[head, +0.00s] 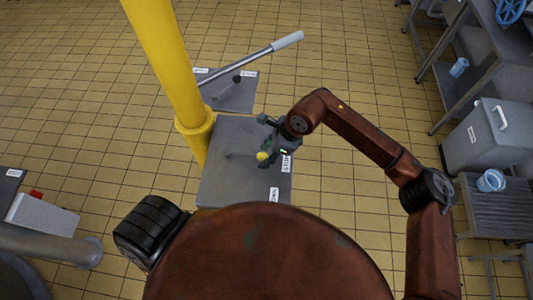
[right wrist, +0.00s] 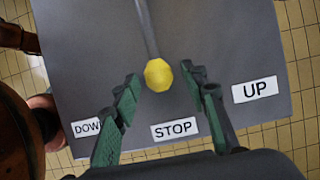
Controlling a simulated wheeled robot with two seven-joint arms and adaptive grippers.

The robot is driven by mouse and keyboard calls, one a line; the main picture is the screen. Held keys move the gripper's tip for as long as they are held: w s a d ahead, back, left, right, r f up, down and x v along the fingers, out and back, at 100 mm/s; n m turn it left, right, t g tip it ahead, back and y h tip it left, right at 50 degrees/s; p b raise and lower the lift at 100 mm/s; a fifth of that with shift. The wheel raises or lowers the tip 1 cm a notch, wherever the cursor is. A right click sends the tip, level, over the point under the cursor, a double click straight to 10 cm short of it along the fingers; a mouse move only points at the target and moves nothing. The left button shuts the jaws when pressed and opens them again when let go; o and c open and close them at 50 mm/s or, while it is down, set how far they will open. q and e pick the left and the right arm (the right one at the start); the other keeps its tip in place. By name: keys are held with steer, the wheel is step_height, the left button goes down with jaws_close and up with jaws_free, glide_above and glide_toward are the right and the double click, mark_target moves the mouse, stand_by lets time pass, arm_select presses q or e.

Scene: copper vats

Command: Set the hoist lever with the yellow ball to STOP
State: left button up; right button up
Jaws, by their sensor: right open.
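The yellow ball (right wrist: 158,74) sits on the end of a thin grey hoist lever (right wrist: 147,28) above a grey plate (right wrist: 85,60). The plate carries the labels DOWN (right wrist: 87,128), STOP (right wrist: 174,130) and UP (right wrist: 259,90). The lever points at STOP. My right gripper (right wrist: 159,76) is open, with a finger on each side of the ball and a gap visible on both sides. In the head view the ball (head: 263,156) shows beside my right gripper (head: 268,139), which hides part of the plate. My left gripper is not in view.
A yellow post (head: 168,60) stands left of the plate. Behind it, a long bar with a white grip (head: 287,41) reaches over a second labelled plate (head: 232,95). Grey benches and a lidded bin (head: 487,137) stand at right. The tiled floor between is clear.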

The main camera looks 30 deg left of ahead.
steer(key=shift+r, duration=0.1)
steer(key=v, duration=1.1)
steer(key=shift+d+r, duration=0.2)
steer(key=shift+r, duration=0.15)
steer(key=shift+a, duration=0.1)
